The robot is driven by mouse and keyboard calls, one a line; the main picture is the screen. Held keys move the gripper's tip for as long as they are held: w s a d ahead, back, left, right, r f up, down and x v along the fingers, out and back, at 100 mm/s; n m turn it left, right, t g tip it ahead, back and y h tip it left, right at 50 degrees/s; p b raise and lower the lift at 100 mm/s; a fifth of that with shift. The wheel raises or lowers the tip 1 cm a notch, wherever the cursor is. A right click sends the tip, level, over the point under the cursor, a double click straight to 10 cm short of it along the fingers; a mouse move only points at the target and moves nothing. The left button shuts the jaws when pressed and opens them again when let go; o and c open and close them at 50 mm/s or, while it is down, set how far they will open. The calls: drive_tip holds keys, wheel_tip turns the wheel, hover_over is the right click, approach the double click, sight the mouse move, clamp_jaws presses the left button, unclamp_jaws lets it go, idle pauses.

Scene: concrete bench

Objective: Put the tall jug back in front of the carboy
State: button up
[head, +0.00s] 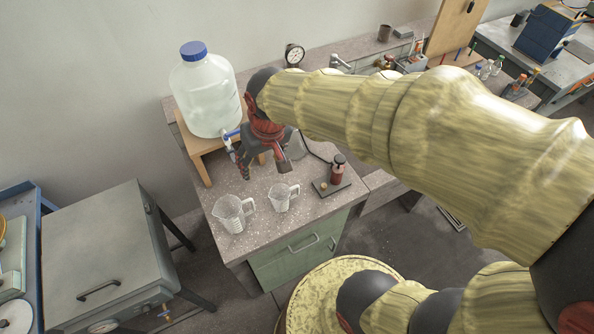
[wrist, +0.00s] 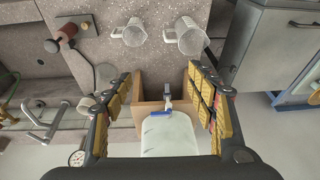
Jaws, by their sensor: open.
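Two clear jugs with handles stand upright on the speckled bench top. The left one in the head view, which looks taller and wider, is the tall jug (head: 232,213); it also shows in the wrist view (wrist: 191,36). The smaller jug (head: 283,197) stands to its right. The carboy (head: 207,96), clear with a blue cap, sits on a wooden stand (head: 191,151) behind them; its blue-handled tap shows in the wrist view (wrist: 165,112). My gripper (head: 264,167) is open and empty, above the bench beside the tap, behind the jugs. Its fingers hide part of the stand.
A grey cabinet (head: 108,252) stands left, below the bench's edge.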

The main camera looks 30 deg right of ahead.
drive_tip(key=s+d+r+t, duration=0.2)
drive_tip(key=s+r, duration=0.6)
drive_tip(key=s, duration=0.4)
drive_tip(key=shift+d+h, duration=0.3)
drive_tip(key=shift+d, duration=0.2)
drive_tip(key=shift+s, duration=0.1)
wheel_tip(320, 180, down, 7)
drive_tip(key=b, duration=0.7)
drive_tip(key=shift+f, duration=0.1)
